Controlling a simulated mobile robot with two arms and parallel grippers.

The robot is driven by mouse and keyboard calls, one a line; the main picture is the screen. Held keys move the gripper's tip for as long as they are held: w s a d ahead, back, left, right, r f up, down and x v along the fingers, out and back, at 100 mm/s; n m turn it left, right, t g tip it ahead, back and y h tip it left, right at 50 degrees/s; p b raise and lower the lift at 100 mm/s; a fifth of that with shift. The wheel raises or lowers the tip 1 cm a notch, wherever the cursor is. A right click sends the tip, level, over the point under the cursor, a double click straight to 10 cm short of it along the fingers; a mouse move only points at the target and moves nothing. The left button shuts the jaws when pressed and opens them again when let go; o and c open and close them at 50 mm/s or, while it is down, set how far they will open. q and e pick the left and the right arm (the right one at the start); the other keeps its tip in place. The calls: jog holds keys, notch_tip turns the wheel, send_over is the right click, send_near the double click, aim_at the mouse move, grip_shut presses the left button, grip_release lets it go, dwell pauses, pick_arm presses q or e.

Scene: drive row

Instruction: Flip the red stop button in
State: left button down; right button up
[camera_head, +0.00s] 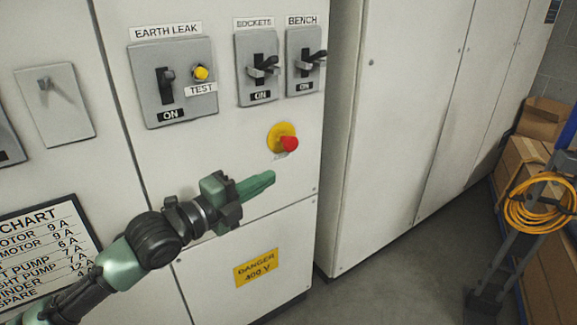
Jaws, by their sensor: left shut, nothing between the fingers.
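The red stop button (290,144) sits on a round yellow plate (277,133) on the white cabinet door, below the SOCKETS and BENCH switches. The button stands out from the plate, and a small label under it is too small to read. My left gripper (271,180) is shut and empty, with green fingers pointing right. In the picture it is a little below and to the left of the button, apart from it. My right gripper is not in view.
Above are the EARTH LEAK switch (167,84) with a yellow TEST button (201,73), the SOCKETS switch (262,68) and the BENCH switch (308,61). A yellow danger sign (257,268) is below. A trolley with a coiled orange cable (540,205) and boxes stand at right.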

aim_at(288, 142)
pick_arm(q)
jog(key=shift+r, duration=0.1)
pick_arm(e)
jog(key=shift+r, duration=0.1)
